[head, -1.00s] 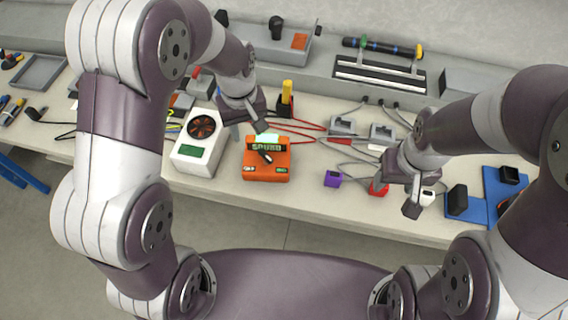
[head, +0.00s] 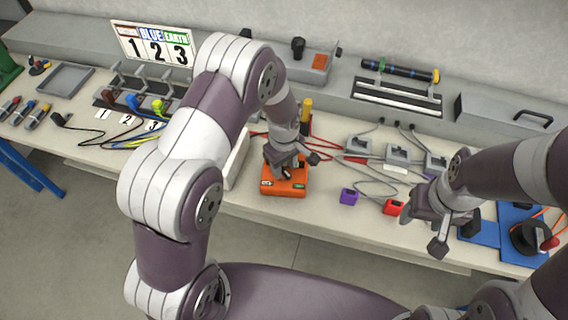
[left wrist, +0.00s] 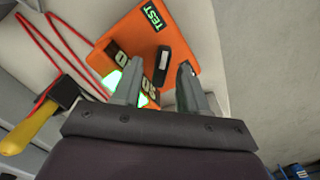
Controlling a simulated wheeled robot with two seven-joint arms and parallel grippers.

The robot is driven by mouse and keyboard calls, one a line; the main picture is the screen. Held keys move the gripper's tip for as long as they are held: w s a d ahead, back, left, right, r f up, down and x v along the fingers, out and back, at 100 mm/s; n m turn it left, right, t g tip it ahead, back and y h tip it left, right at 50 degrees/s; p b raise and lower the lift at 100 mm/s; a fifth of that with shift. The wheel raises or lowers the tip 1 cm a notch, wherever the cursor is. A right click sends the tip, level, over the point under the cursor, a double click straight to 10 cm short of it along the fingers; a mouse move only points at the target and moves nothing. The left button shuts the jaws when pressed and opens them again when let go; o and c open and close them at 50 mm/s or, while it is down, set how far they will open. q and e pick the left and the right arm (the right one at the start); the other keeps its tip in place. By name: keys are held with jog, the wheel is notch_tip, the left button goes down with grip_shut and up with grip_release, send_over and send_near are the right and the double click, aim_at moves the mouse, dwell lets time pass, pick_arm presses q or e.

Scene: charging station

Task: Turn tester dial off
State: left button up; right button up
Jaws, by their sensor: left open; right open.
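The orange tester (head: 284,188) sits on the bench below my left gripper, which hides much of its top in the head view. It also fills the upper middle of the left wrist view (left wrist: 185,35), with a green TEST label. Its dial (left wrist: 163,63) is a short black bar with a pale end. My left gripper (left wrist: 158,76) is open, its two fingers on either side of the dial's line, close over the tester. I cannot tell whether they touch the dial. My right gripper (head: 438,240) is open and empty at the bench's front right.
Purple (head: 348,196) and red (head: 393,207) connectors lie right of the tester. A white device (head: 238,160) stands left, mostly behind my left arm. A yellow-handled tool (left wrist: 32,132) and red cables (left wrist: 58,42) are beside the tester. A blue mat (head: 480,232) lies at right.

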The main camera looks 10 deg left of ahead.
pick_arm(q)
jog(key=shift+f, duration=0.3)
jog(key=shift+s, duration=0.1)
jog(key=shift+c, duration=0.3)
grip_shut()
